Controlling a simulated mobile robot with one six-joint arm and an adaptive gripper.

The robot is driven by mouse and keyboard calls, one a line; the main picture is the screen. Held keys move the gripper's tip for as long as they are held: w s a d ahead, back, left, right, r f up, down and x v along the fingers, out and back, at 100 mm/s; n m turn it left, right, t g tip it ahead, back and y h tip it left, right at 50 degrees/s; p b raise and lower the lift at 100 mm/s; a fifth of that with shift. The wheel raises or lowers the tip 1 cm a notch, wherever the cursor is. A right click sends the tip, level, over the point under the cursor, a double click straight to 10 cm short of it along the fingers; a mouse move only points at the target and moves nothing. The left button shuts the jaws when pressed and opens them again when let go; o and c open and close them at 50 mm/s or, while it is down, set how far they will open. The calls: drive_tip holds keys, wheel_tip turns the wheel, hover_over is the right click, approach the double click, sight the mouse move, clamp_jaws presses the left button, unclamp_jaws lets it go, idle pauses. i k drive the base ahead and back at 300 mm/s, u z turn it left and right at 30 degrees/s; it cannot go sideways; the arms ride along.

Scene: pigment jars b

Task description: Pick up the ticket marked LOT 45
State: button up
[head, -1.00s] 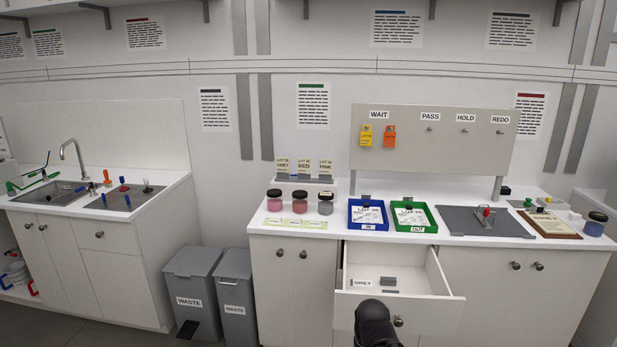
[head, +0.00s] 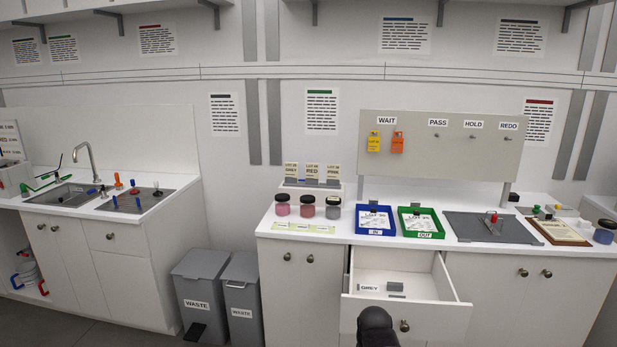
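Three pale yellow tickets stand in a row in a holder on the counter's back edge: a left one marked GREY (head: 291,175), a middle one marked RED (head: 312,173) and a right one marked PINK (head: 333,174). Each has a LOT number above the colour word, too small to read surely, so I cannot tell which is LOT 45. A black rounded part of my arm (head: 376,328) shows at the bottom edge, in front of the open drawer. My gripper's fingers do not show.
Three lidded jars (head: 306,207) stand before the tickets. A blue IN tray (head: 375,231) and green OUT tray (head: 420,233) hold papers. A drawer (head: 455,290) stands open below. Yellow (head: 374,142) and orange (head: 397,143) tags hang under WAIT. Two waste bins (head: 200,290) stand left.

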sight(311, 170)
drive_tip(key=u, duration=0.2)
drive_tip(key=k, duration=0.45)
drive_tip(key=u, duration=1)
drive_tip(key=k, duration=0.95)
drive_tip(key=u, duration=0.65)
drive_tip(key=i, duration=2.45)
drive_tip(key=z, duration=0.55)
drive_tip(key=i, duration=0.9)
drive_tip(key=z, duration=0.3)
